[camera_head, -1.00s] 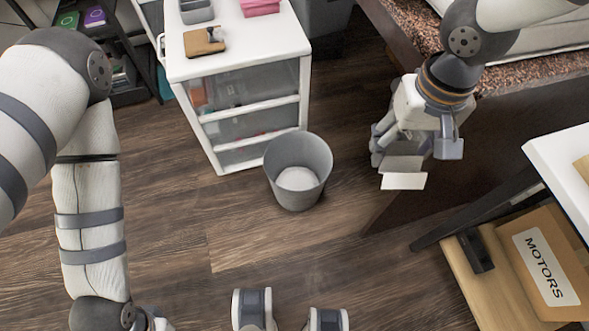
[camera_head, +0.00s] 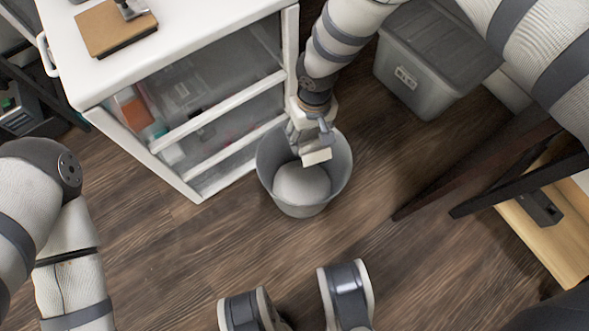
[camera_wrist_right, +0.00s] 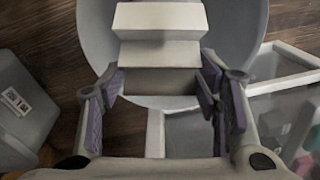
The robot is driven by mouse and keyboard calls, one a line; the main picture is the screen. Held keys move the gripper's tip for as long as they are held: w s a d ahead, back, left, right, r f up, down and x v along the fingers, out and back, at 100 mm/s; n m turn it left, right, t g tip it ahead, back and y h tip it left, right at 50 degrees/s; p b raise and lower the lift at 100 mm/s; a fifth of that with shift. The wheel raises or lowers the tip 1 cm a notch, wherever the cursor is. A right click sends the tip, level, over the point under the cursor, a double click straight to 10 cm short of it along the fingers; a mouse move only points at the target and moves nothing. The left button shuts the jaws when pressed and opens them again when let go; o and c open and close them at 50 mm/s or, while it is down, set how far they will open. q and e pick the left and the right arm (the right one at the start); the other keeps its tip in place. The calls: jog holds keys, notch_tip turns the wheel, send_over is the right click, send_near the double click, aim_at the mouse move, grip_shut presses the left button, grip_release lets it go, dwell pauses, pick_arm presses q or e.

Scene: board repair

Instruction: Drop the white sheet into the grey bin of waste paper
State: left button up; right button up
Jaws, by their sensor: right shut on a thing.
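The grey bin (camera_head: 270,160) stands on the floor beside the white drawer unit, with a pale round area at its bottom. My right gripper (camera_head: 311,140) is over the bin's mouth, pointing down. It is shut on the white sheet (camera_head: 317,157), which shows as a small pale piece below the fingers and over the opening. In the right wrist view the sheet (camera_wrist_right: 160,20) extends from between the purple-padded fingers (camera_wrist_right: 160,82), with the bin (camera_wrist_right: 97,35) behind it. My left arm shows at the left, but its gripper is outside the view.
The white drawer unit (camera_head: 190,42) stands close at the bin's left, with a brown board (camera_head: 110,28) on top. A lidded grey box (camera_head: 420,85) is on the floor behind to the right. A dark table leg and wooden shelf (camera_head: 550,235) are at right.

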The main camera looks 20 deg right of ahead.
pick_arm(q)
jog(key=f+b, duration=0.1)
jog(key=b, duration=0.1)
jog(key=s+f+b, duration=0.1)
jog(key=f, duration=0.1)
jog(key=shift+s+d+g+b, duration=0.15)
jog(key=shift+d+g+b, duration=0.05)
jog(key=shift+g+b, duration=0.15)
pick_arm(e)
notch_tip(320, 180, down, 6)
jog(key=shift+s+d+r, duration=0.1)
jog(key=shift+r, duration=0.05)
jog(key=o, duration=0.8)
jog(key=shift+c, duration=0.2)
notch_tip(320, 180, up, 12)
jog(key=shift+r, duration=0.1)
